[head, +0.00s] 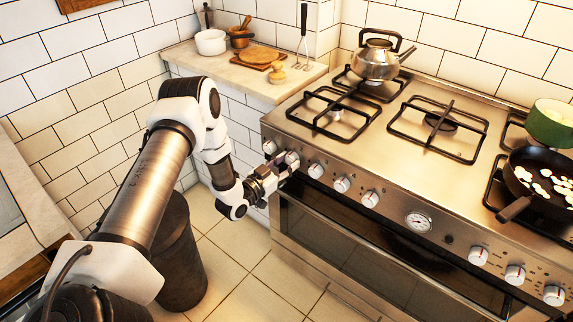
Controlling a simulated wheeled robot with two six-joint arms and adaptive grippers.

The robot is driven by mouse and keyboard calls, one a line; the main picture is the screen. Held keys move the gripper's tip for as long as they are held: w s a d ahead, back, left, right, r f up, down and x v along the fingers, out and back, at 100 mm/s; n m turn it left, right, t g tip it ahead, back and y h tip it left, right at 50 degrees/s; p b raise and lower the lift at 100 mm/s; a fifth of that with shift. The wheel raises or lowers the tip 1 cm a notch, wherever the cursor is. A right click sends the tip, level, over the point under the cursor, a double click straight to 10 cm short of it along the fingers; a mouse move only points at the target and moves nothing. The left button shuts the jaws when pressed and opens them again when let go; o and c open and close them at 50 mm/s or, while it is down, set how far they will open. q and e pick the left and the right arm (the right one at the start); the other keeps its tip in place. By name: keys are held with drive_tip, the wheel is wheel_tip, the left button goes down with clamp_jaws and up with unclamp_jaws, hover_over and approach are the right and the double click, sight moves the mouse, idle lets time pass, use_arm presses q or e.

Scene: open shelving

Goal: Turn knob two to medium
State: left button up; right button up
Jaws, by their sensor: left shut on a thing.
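The stove front (447,255) carries a row of white and red knobs. The first knob from the left (270,147) is free. My left gripper (284,165) is at the second knob from the left (292,157), shut on it, and its fingers partly hide it. The knob's pointer and setting marks are too small to read. The third knob (316,170), just right of the gripper, is untouched. My right gripper is not in view.
More knobs (342,184) and a round dial (418,222) lie to the right. On the stove top stand a kettle (376,62), a black pan (515,208) and a green pot (552,122). A dark bin (178,255) stands below my left arm.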

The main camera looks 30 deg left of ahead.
use_arm(q)
drive_tip(key=n+b, duration=0.2)
drive_tip(key=n, duration=0.1)
drive_tip(key=n+b, duration=0.1)
drive_tip(key=n, duration=0.1)
drive_tip(key=shift+f, duration=0.25)
drive_tip(key=n+b, duration=0.4)
drive_tip(key=n, duration=0.2)
drive_tip(key=shift+y, duration=0.3)
drive_tip(key=n+b, duration=0.4)
drive_tip(key=n, duration=0.1)
drive_tip(key=shift+d+n+t, duration=0.1)
drive_tip(key=shift+n+t, duration=0.3)
drive_tip(key=shift+r+n+y+b, duration=0.15)
drive_tip(key=shift+n+y+b, duration=0.35)
drive_tip(key=shift+n+b, duration=1.35)
drive_tip(key=shift+n+p, duration=0.5)
drive_tip(key=shift+n, duration=0.05)
drive_tip(key=o, duration=1.2)
drive_tip(key=shift+c, duration=0.2)
